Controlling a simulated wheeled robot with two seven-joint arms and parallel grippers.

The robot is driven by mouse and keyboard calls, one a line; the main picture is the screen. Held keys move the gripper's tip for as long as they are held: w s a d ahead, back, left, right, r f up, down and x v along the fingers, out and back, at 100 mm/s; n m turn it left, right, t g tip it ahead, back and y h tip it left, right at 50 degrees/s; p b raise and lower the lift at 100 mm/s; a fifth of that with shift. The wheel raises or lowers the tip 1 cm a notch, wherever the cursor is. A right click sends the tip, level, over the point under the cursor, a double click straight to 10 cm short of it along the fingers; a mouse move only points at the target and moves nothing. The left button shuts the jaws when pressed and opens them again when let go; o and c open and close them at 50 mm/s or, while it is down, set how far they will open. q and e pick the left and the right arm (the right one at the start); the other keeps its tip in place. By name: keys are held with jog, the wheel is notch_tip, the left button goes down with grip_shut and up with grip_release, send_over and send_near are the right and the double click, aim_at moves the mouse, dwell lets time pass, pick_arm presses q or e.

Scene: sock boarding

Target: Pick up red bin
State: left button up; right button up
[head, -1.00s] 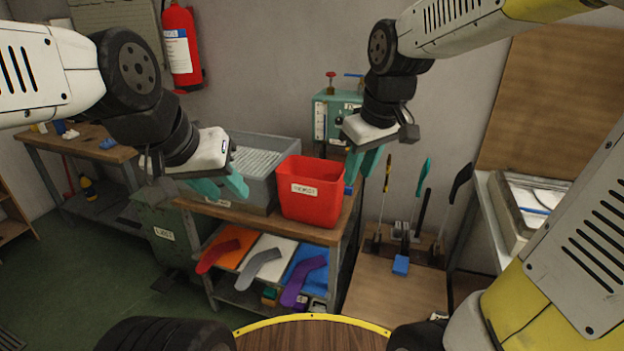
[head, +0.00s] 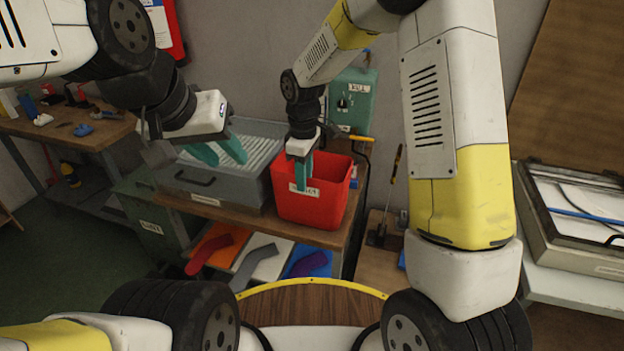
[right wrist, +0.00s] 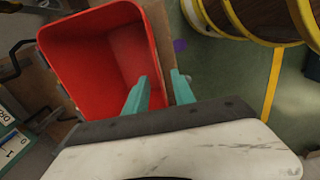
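The red bin (head: 325,210) stands upright on the wooden top of the bench, with a white label on its front wall. My right gripper (head: 302,172) points down at the bin's front wall. In the right wrist view, the open red bin (right wrist: 85,62) fills the upper left. The teal fingers of my right gripper (right wrist: 160,80) are apart there, one on the inner side of a bin wall and one on the outer side. My left gripper (head: 225,152) is open and empty over the grey crate, left of the bin.
The grey crate (head: 218,190) stands directly left of the bin. A green machine (head: 350,103) stands behind the bin. Below the bench top (head: 340,238) are coloured boards with sock shapes. A screwdriver-like tool (head: 391,190) stands upright to the right.

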aim_at(304, 195)
notch_tip(304, 195, down, 4)
jog(key=shift+f, duration=0.1)
grip_shut()
jog(key=shift+s, duration=0.1)
dwell(1.4)
